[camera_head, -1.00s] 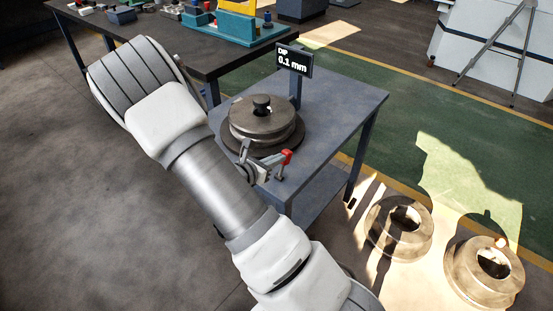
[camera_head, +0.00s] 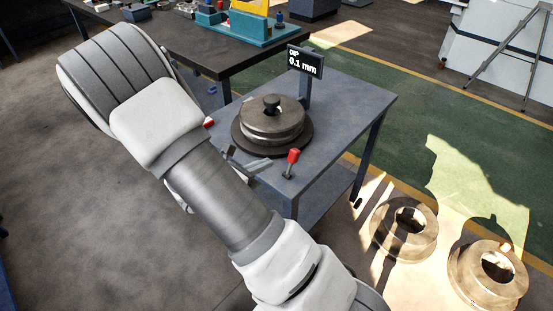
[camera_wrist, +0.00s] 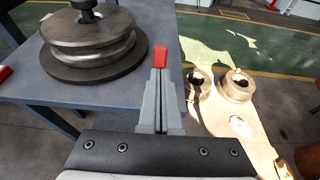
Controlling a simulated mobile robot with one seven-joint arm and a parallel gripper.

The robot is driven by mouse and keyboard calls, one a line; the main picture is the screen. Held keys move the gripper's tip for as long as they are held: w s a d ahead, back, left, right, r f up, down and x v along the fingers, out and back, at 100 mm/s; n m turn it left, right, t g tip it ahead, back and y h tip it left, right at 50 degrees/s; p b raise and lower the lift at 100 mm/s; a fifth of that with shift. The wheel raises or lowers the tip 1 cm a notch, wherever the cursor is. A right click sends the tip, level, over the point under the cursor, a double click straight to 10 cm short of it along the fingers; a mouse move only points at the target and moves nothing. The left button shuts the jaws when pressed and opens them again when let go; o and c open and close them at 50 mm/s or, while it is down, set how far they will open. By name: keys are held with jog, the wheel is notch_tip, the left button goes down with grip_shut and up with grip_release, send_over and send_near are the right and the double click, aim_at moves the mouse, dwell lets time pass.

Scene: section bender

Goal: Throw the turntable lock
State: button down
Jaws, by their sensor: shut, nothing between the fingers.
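The turntable (camera_head: 272,122) is a dark round disc with a thick grooved metal ring on it, set on a blue-grey table. A short lever with a red knob (camera_head: 293,156) stands upright, slightly tilted, at the table's near edge in front of the disc. I take it to be the turntable lock. My gripper (camera_head: 266,164) is shut and empty, just left of the lever in the head view. In the wrist view the shut fingertips (camera_wrist: 160,73) point at the red knob (camera_wrist: 160,56), which shows just beyond them. I cannot tell whether they touch.
A display reading 0.1 mm (camera_head: 305,62) stands behind the disc. Another red-topped part (camera_head: 208,122) is at the table's left edge, partly behind my arm. A dark workbench (camera_head: 200,48) stands behind. Two metal rings (camera_head: 404,230) lie on the floor at right.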

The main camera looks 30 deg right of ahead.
jog(key=shift+v, duration=1.9)
jog(key=shift+r, duration=0.15)
